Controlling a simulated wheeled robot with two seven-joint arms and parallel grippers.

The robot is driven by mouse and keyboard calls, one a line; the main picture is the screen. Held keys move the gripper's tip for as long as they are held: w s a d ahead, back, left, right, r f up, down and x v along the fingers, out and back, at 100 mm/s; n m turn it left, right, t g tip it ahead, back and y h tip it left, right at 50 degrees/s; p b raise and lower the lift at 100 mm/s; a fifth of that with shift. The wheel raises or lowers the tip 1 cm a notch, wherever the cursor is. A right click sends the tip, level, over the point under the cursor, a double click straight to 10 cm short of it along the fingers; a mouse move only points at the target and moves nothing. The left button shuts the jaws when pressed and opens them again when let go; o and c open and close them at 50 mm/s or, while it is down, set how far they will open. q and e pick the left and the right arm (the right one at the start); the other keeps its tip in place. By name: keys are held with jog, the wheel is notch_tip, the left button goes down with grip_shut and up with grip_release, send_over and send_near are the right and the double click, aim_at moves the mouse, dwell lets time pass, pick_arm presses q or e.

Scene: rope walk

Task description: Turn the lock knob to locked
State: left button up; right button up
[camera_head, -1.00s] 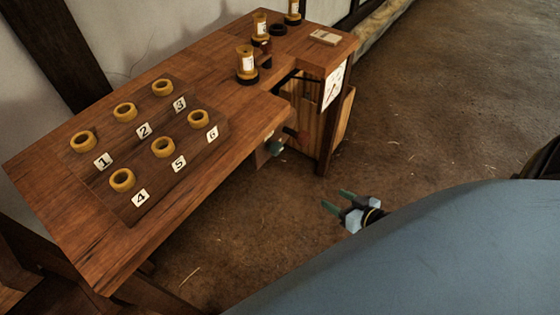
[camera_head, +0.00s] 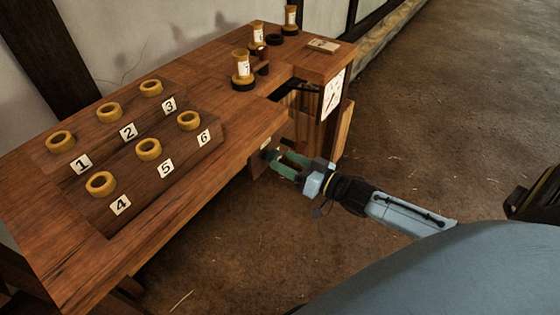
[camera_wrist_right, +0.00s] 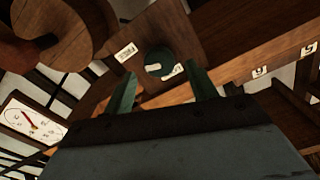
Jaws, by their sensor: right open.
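The lock knob (camera_wrist_right: 158,62) is a dark green round knob with a pale mark, set on a wooden plate (camera_wrist_right: 185,35) in the right wrist view. A label reading "FREE" (camera_wrist_right: 125,53) is at its left, and a second label (camera_wrist_right: 172,72), too small to read, is at its lower right. My right gripper (camera_wrist_right: 161,80) is open, its green fingers on either side of the knob's picture position; I cannot tell if they touch it. In the head view the right gripper (camera_head: 279,158) is at the bench's front edge, its fingertips largely hiding the knob. My left gripper is not in view.
The wooden bench (camera_head: 60,235) carries a board with several yellow rings and numbered labels. Yellow spools (camera_head: 242,72) stand at its far end. A white dial (camera_head: 332,95) is on the bench's end face. The floor (camera_head: 430,130) to the right is clear.

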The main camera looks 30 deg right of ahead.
aim_at(272, 156)
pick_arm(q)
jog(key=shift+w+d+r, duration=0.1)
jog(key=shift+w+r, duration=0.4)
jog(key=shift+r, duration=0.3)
pick_arm(e)
jog(key=shift+x, duration=1.35)
jog(key=c, duration=0.9)
